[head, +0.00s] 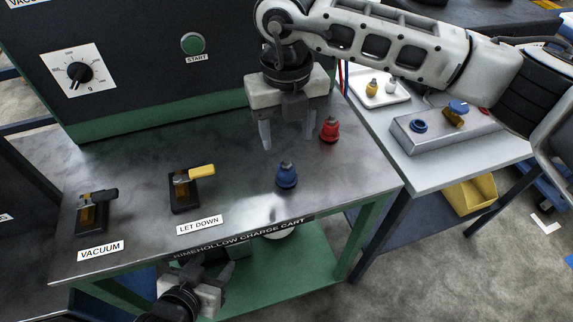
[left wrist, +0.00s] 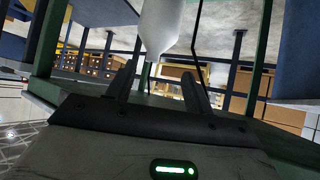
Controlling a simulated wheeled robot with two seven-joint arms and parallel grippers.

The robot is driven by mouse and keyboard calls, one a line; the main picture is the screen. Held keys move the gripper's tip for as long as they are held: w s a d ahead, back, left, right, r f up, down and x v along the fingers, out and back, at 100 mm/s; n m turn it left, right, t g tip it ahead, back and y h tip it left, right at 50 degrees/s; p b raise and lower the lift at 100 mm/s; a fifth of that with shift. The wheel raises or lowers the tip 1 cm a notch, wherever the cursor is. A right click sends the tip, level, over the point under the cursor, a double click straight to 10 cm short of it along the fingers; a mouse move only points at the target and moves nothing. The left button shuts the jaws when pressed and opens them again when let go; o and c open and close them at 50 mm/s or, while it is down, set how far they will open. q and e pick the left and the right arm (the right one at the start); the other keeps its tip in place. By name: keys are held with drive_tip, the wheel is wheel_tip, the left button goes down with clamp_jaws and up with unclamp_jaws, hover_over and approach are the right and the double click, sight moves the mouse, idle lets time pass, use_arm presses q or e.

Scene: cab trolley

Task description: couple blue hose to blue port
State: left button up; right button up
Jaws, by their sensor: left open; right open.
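A blue fitting with a grey tip (head: 286,176) stands upright near the front right of the cart top (head: 240,225). A red fitting of like shape (head: 329,130) stands behind it to the right. I cannot tell whether the blue fitting is the hose end or the port; no blue hose line shows. My right gripper (head: 287,140) is open, fingers down, empty, above and behind the blue fitting. My left gripper (head: 208,268) is open and low, in front of the cart's front edge. Its open fingers also show in the left wrist view (left wrist: 158,92), with nothing between the tips.
The VACUUM valve (head: 93,212) and yellow-handled LET DOWN valve (head: 186,188) stand on the cart's left. A side table at right holds a white tray (head: 400,97) with small fittings and a grey box (head: 440,140) with blue round parts. A white rounded body (left wrist: 163,28) hangs in the wrist view.

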sight(286, 161)
use_arm(q)
drive_tip(key=shift+s, duration=0.1)
use_arm(e)
drive_tip(key=shift+f+b, duration=0.3)
drive_tip(key=shift+f, duration=0.35)
wheel_tip(286, 161, down, 6)
drive_tip(key=b, duration=0.4)
drive_tip(key=shift+f+b, duration=0.6)
drive_tip(key=shift+f, duration=0.1)
use_arm(q)
drive_tip(key=shift+w+d+f+h, duration=0.15)
drive_tip(key=shift+d+f, duration=0.1)
drive_tip(key=shift+f, duration=0.35)
drive_tip(key=shift+w+d+f+h, duration=0.15)
drive_tip(key=shift+d+f, duration=0.1)
drive_tip(key=shift+f, duration=0.35)
use_arm(e)
drive_tip(key=shift+f, duration=0.2)
use_arm(q)
drive_tip(key=shift+d+r+t, duration=0.1)
drive_tip(key=shift+t, duration=0.2)
drive_tip(key=shift+f+b, duration=0.55)
drive_tip(key=shift+b, duration=0.15)
drive_tip(key=shift+w, duration=0.1)
